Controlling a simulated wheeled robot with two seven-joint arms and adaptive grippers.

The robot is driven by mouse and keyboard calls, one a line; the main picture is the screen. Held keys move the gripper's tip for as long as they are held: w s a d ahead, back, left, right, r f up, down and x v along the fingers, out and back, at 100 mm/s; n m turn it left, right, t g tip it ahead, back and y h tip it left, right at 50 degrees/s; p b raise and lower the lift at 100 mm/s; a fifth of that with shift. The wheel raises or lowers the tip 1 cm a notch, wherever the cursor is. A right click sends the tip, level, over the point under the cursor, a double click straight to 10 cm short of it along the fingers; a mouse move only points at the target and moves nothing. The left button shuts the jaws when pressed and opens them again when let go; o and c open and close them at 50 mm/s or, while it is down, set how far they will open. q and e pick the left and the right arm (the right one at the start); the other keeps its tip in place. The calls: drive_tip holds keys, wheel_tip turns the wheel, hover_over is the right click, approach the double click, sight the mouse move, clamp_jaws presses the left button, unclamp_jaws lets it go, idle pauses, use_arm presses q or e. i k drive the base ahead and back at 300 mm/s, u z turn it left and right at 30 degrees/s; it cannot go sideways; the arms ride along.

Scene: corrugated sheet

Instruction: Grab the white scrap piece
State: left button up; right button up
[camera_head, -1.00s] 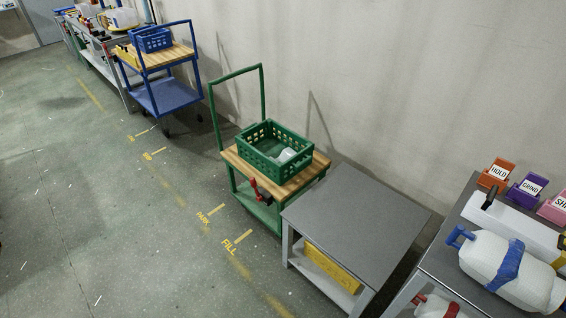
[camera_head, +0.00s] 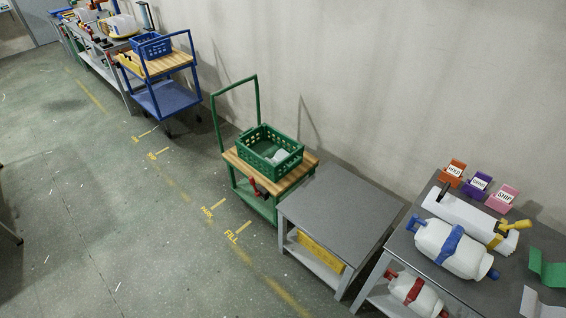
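A pale, whitish sheet piece (camera_head: 538,304) lies at the bottom right corner of the table on the right, partly cut off by the picture edge. A green sheet piece (camera_head: 548,269) lies just behind it. Another white item (camera_head: 280,157) lies inside the green crate (camera_head: 257,146) on the green cart; I cannot tell its exact shape. Neither of my grippers is in view.
The right table (camera_head: 407,250) bears a white tank with a blue band (camera_head: 455,250), a long white block and several coloured label holders. A low grey table (camera_head: 337,208) stands beside the green cart (camera_head: 233,160). Open floor (camera_head: 110,220) lies left.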

sight(281, 154)
drive_tip(key=u, duration=0.6)
drive_tip(key=i, duration=0.6)
drive_tip(key=u, duration=0.7)
drive_tip(key=i, duration=1.35)
drive_tip(key=z, duration=0.8)
